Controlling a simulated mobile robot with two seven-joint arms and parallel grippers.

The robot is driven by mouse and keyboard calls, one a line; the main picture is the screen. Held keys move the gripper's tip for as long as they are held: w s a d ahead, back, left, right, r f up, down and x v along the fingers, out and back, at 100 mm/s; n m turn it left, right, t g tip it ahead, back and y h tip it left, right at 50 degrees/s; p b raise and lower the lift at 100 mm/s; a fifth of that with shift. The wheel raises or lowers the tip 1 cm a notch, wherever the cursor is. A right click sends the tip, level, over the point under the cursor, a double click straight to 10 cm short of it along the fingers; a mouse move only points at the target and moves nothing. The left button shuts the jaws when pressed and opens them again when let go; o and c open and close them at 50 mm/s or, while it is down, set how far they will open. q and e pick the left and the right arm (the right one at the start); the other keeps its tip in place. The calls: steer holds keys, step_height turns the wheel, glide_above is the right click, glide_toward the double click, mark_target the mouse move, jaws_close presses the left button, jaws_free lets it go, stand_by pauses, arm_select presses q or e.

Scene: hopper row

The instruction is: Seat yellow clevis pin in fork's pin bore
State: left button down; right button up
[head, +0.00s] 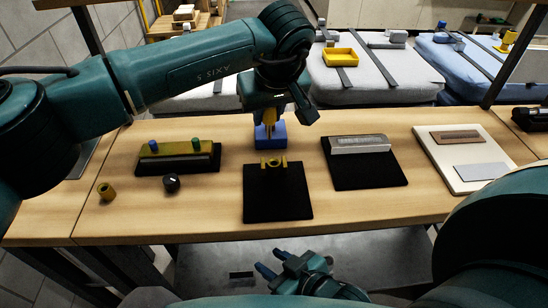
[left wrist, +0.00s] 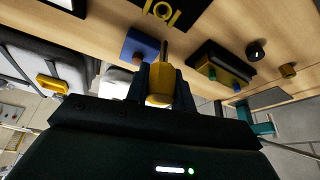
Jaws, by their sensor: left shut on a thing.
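My left gripper (head: 270,122) is shut on the yellow clevis pin (left wrist: 158,85), whose dark shank (left wrist: 163,50) points away from the wrist in the left wrist view. The pin (head: 270,115) is partly hidden by the gripper in the head view. A blue block (head: 271,138) is just below the gripper; it also shows beside the shank in the left wrist view (left wrist: 138,46). The yellow fork (head: 273,162) stands on a black mat (head: 278,200) nearer me, apart from the pin. My right gripper (head: 273,263) is open and empty, low in front of the table.
Left on the table are an olive block (head: 175,149) with blue and green pegs, a black knob (head: 171,183) and a brass bushing (head: 106,191). To the right are a silver block (head: 359,144) on a black mat and a white board (head: 437,150) with two plates.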

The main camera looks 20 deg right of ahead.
arm_select(q)
steer(key=shift+s+d+r, duration=0.1)
steer(key=shift+d, duration=0.35)
arm_select(e)
steer(key=shift+f, duration=0.1)
